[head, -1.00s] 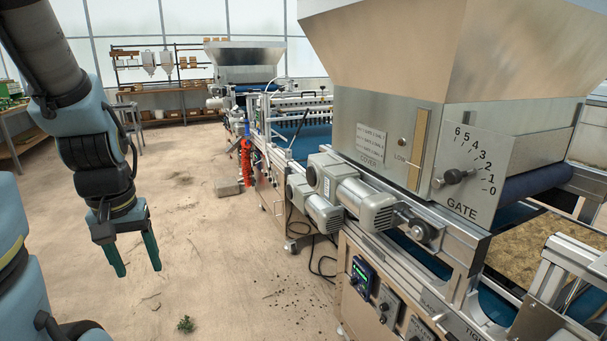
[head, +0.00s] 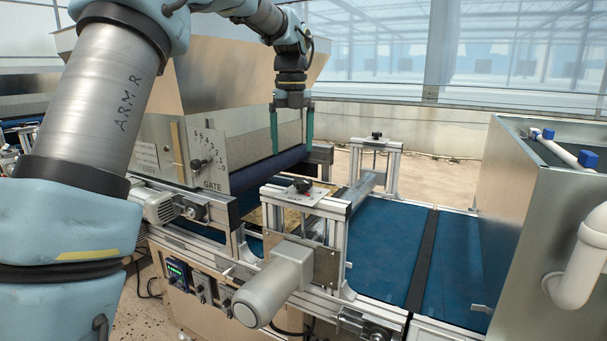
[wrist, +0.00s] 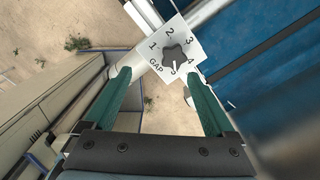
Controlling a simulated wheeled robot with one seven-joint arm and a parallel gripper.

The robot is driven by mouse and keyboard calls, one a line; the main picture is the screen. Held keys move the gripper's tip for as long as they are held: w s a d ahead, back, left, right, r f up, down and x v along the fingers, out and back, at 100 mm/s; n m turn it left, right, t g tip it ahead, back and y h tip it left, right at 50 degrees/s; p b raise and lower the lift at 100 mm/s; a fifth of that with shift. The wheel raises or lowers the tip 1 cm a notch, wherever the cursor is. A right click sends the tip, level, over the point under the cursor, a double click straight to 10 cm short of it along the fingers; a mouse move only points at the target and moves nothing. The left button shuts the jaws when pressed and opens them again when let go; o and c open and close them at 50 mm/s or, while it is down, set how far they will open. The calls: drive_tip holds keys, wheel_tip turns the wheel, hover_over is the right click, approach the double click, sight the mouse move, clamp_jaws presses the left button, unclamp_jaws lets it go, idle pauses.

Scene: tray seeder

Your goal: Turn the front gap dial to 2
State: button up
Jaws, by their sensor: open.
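Two gap dials stand on metal frames over the belt. The nearer dial (head: 303,186) has a dark knob on a pale plate in the head view; the far dial (head: 376,135) stands across the belt. In the wrist view a gap dial (wrist: 175,55) shows 1 to 5 around a dark lobed knob, its white mark towards the 5. I cannot tell for sure which of the two this is. My gripper (head: 292,145) is open and empty, pointing down in the head view. In the wrist view its green fingers (wrist: 163,92) are apart, with the dial beyond the tips; no contact shows.
The steel hopper (head: 210,120) with its gate dial (head: 199,163) stands left of the frames. A grey motor (head: 275,283) sticks out below the nearer dial. A steel box (head: 545,220) with white pipes stands at right. The blue belt (head: 385,245) between is clear.

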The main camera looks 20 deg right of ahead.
sight(303, 181)
drive_tip(key=f+m+p, duration=0.1)
drive_tip(key=f, duration=0.2)
drive_tip(key=d+f+m, duration=0.1)
drive_tip(key=f, duration=0.2)
drive_tip(key=d+f+m+p, duration=0.1)
drive_tip(key=f, duration=0.2)
drive_tip(key=shift+s+d+p, duration=0.2)
drive_tip(key=shift+d+p, duration=0.05)
drive_tip(key=shift+p, duration=0.05)
drive_tip(key=shift+c, duration=0.2)
drive_tip(key=shift+r, duration=0.1)
drive_tip(key=c, duration=1.3)
